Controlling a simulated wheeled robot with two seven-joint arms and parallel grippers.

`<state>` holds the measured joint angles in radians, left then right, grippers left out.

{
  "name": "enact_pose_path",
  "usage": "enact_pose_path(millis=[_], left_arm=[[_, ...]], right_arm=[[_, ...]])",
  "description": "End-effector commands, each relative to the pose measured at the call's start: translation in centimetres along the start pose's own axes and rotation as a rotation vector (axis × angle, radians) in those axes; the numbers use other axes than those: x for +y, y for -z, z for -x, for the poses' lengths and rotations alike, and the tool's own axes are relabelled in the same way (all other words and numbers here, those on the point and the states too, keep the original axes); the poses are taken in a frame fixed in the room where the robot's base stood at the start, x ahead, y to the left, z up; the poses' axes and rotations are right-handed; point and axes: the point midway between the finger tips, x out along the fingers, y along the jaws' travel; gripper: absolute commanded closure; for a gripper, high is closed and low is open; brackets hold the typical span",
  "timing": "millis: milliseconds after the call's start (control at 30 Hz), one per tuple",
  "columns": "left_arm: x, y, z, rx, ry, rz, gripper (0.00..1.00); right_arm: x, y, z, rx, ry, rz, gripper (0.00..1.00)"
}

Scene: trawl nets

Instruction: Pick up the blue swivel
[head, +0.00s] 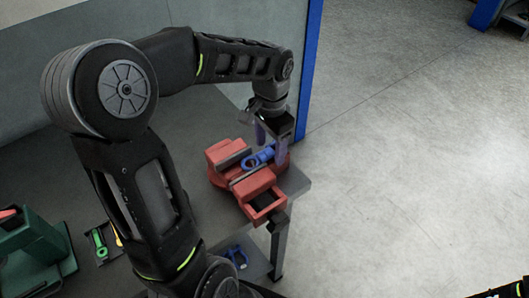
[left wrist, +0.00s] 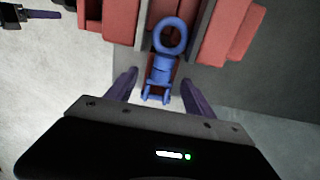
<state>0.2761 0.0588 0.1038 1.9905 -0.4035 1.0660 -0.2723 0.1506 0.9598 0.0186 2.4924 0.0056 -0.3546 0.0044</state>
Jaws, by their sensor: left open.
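The blue swivel (head: 259,157) lies at the red vise (head: 262,196), between its jaws. In the left wrist view the swivel (left wrist: 161,68) shows its ring at the top and its forked end pointing toward my gripper. The vise (left wrist: 228,38) shows there on both sides of the swivel. My left gripper (head: 271,138) is open over the vise, close to the swivel. In the left wrist view its two purple fingers (left wrist: 160,92) stand on either side of the swivel's forked end, apart from it. A small dark piece at the lower right edge of the head view may be my right arm; its gripper does not show.
The vise sits at the corner of a grey bench (head: 297,183). A blue shackle-like part (head: 236,256) lies lower down, near the bench leg. A green tool (head: 30,247) and a tray with a green part (head: 100,243) stand at the left.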

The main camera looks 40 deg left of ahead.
Motion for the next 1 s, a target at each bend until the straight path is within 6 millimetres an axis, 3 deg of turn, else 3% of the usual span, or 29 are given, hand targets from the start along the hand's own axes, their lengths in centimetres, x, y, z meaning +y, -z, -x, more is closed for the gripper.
enact_pose_path(millis=[600,1000], left_arm=[[0.00,-0.01,-0.23,0.000,0.000,0.000,0.39],[0.00,-0.01,-0.22,0.000,0.000,0.000,0.70]], right_arm=[[0.00,-0.01,0.00,0.000,0.000,0.000,0.28],[0.00,0.00,0.00,0.000,0.000,0.000,0.28]])
